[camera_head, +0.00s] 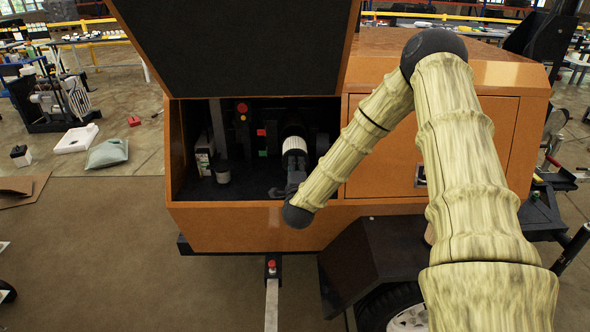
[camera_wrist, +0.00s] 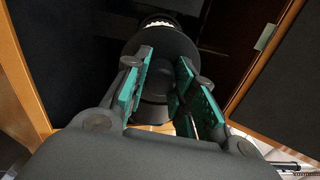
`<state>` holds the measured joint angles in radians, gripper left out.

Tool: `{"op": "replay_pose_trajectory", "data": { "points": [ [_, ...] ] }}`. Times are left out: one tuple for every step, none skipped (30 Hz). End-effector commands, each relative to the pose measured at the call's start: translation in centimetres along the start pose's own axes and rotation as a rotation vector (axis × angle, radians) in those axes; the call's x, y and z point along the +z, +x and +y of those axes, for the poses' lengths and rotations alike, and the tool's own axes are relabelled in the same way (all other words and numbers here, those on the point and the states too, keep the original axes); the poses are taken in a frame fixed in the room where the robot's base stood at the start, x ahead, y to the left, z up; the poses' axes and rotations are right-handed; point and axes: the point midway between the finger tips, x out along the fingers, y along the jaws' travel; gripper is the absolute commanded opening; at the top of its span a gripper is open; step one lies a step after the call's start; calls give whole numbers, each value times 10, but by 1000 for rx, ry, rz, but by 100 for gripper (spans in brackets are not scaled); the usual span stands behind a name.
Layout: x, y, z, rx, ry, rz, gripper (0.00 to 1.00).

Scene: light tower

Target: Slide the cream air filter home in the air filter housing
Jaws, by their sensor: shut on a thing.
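The cream air filter (camera_head: 294,145) is a pale ribbed cylinder inside the open compartment, in line with the dark round air filter housing (camera_head: 292,129) behind it. How deep it sits in the housing is hard to tell. My gripper (camera_head: 295,176) is at the filter's near end, partly covered by my wrist. In the wrist view, my gripper (camera_wrist: 165,64) has its teal-padded fingers on either side of the filter's dark near end. A strip of the cream filter (camera_wrist: 159,23) shows beyond it. The gripper is shut on the filter; the housing's mouth is mostly hidden.
The orange cabinet (camera_head: 240,216) has a raised dark lid (camera_head: 235,45) above the opening. A grey cup-like canister (camera_head: 223,172) and a white box (camera_head: 203,160) stand left of the filter. The compartment floor between canister and gripper is clear.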

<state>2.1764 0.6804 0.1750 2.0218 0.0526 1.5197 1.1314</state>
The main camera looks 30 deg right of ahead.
Motion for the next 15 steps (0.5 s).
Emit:
{"op": "replay_pose_trajectory", "data": {
  "points": [
    [0, 0, 0, -1, 0, 0, 0],
    [0, 0, 0, -1, 0, 0, 0],
    [0, 0, 0, -1, 0, 0, 0],
    [0, 0, 1, -1, -1, 0, 0],
    [0, -1, 1, -2, -1, 0, 0],
    [0, -1, 2, -2, -2, 1, 0],
    [0, -2, 2, -3, -3, 1, 0],
    [0, -2, 3, -4, -4, 2, 0],
    [0, 2, 1, -5, -4, 2, 0],
    [0, 4, 1, -5, -3, 2, 0],
    [0, 6, 1, -5, -3, 2, 0],
    [0, 9, 1, -5, -3, 2, 0],
    [0, 11, 1, -5, -3, 2, 0],
    [0, 13, 1, -5, -3, 2, 0],
    [0, 16, 1, -5, -3, 2, 0]
  ]
}}
